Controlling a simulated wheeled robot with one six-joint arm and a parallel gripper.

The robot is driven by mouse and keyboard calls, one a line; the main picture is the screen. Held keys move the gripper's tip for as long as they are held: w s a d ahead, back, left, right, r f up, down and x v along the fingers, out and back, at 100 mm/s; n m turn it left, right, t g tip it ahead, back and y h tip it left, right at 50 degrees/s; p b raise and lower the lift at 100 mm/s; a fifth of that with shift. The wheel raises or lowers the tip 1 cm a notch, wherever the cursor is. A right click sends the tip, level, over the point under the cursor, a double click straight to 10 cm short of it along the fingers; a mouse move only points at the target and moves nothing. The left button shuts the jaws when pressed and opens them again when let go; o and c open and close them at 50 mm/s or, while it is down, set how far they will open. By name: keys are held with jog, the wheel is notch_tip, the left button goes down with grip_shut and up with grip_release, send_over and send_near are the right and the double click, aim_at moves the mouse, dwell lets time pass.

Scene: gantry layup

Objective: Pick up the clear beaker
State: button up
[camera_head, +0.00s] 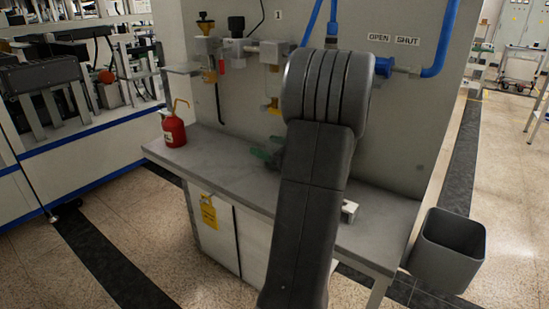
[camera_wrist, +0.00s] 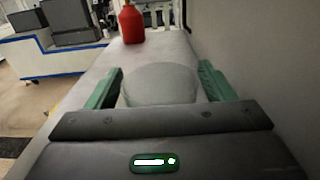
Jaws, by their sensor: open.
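The clear beaker (camera_wrist: 160,86) shows in the wrist view as a pale, see-through round shape. It stands on the grey bench (camera_head: 215,160) between the two green fingers of my gripper (camera_wrist: 160,80). The fingers are apart, one on each side of it, and a small gap seems to show at the right. Contact on the left is hard to tell. In the head view only a bit of the green fingers of my gripper (camera_head: 268,156) shows beside my arm, and the beaker is hidden there. The beaker's lower part is hidden by the gripper body in the wrist view.
A red bottle (camera_head: 173,131) with a yellow spout stands at the bench's left end, beyond the beaker in the wrist view (camera_wrist: 131,24). A grey wall panel (camera_head: 410,120) with pipes and valves rises behind. A grey bin (camera_head: 448,255) stands right of the bench.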

jog(key=c, duration=1.2)
jog(key=shift+o, duration=0.2)
jog(key=shift+r, duration=0.1)
jog(key=shift+s+a+r, duration=0.15)
jog(key=shift+r, duration=0.3)
notch_tip(320, 180, up, 6)
jog(key=p, duration=0.2)
jog(key=s+a, duration=1.1)
jog(key=s, duration=0.5)
jog(key=shift+a, duration=0.25)
